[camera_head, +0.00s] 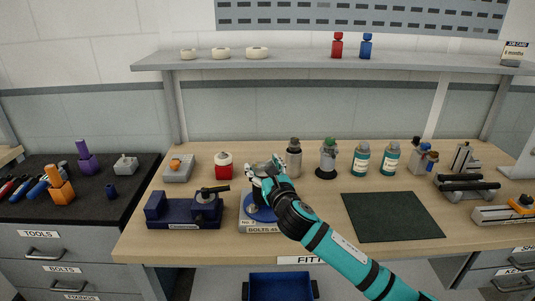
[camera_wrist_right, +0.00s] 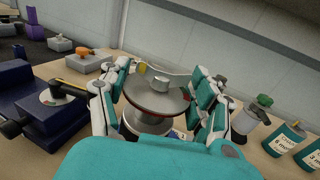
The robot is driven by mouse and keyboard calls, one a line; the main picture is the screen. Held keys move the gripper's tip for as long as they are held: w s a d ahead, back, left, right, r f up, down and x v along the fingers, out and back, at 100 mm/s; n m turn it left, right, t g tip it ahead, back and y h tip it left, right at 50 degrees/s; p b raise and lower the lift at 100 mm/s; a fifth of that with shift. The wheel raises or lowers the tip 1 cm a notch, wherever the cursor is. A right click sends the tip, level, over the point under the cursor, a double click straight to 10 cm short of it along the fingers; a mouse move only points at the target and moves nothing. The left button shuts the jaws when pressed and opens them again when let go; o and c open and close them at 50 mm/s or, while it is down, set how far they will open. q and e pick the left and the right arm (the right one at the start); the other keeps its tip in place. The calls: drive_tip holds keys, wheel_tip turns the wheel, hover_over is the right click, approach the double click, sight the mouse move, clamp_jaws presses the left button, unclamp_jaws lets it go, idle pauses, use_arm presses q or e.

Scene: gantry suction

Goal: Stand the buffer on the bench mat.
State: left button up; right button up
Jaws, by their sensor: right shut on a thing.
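My right gripper (camera_head: 268,182) is shut on a grey metal piece with a broad round disc head, apparently the buffer (camera_wrist_right: 156,96). In the right wrist view the gripper's fingers (camera_wrist_right: 164,82) stand on either side of the disc. In the head view the gripper hides most of the buffer, above a grey block with a blue round part (camera_head: 258,225). I cannot tell whether the buffer still touches that block. The bench mat (camera_head: 392,217), dark green and flat, lies bare to the right of the gripper. My left gripper is not in view.
A navy vice-like fixture (camera_head: 180,211) stands left of the block. Behind are a red-and-white pot (camera_head: 223,166), a grey bottle (camera_head: 293,158), a green-topped can (camera_head: 328,160) and teal bottles (camera_head: 361,160). Grey rollers (camera_head: 467,187) stand right of the mat.

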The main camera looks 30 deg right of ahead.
drive_tip(key=s+a+f+n+y, duration=0.1)
drive_tip(key=s+a+f+y, duration=0.1)
drive_tip(key=s+a, duration=0.6)
drive_tip(key=s+a+f+n+y, duration=0.1)
drive_tip(key=s+a+f+y, duration=0.1)
drive_tip(key=s+a, duration=0.7)
drive_tip(key=shift+s+a+f+n, duration=0.3)
drive_tip(key=shift+a+f, duration=0.05)
drive_tip(key=shift+f, duration=0.35)
drive_tip(key=shift+d, duration=0.1)
